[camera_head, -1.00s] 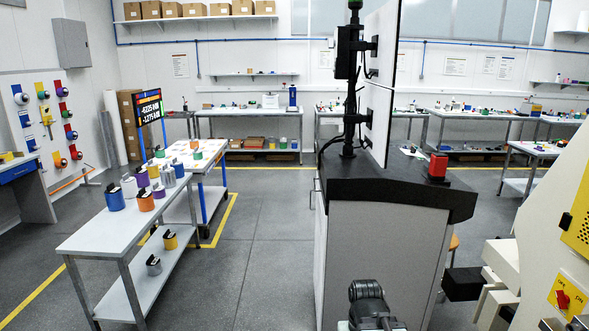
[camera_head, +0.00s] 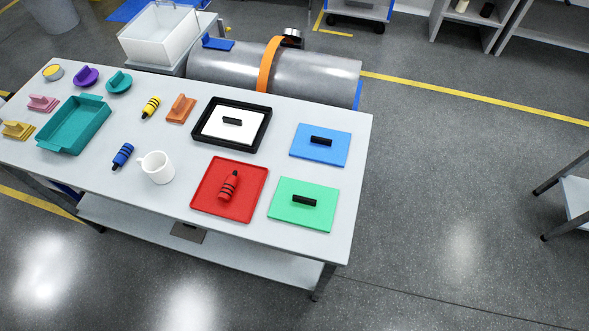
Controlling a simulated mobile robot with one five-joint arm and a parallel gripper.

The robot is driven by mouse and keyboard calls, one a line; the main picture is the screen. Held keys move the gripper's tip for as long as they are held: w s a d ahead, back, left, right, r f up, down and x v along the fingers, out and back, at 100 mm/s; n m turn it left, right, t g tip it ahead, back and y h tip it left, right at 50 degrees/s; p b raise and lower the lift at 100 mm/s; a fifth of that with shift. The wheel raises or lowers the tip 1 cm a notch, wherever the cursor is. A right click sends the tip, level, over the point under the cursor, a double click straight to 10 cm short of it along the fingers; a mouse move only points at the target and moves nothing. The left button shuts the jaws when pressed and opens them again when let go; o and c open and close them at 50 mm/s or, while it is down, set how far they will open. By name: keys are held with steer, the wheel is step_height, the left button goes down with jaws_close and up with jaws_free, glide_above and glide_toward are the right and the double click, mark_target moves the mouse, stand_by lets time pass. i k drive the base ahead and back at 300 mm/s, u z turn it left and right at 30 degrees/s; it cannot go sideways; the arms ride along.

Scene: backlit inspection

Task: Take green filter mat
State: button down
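The green filter mat (camera_head: 288,215) is a flat light-green square with a black bar handle (camera_head: 304,200) on its top. It lies at the front right corner of a white table (camera_head: 215,239). The blue mat (camera_head: 335,155) with a similar black handle lies behind it, and a red tray (camera_head: 208,197) lies just to its left, apart from it. Nothing covers the green mat. My gripper does not show in this view.
On the red tray lies a red bottle (camera_head: 229,186). A black-framed tray (camera_head: 262,139) with a white mat, a white mug (camera_head: 158,168), a blue bottle (camera_head: 122,156) and a teal tray (camera_head: 72,139) share the table.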

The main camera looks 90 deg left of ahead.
mark_target(310, 205)
steer(key=u, duration=1.75)
steer(key=k, duration=1.3)
steer(key=u, duration=0.8)
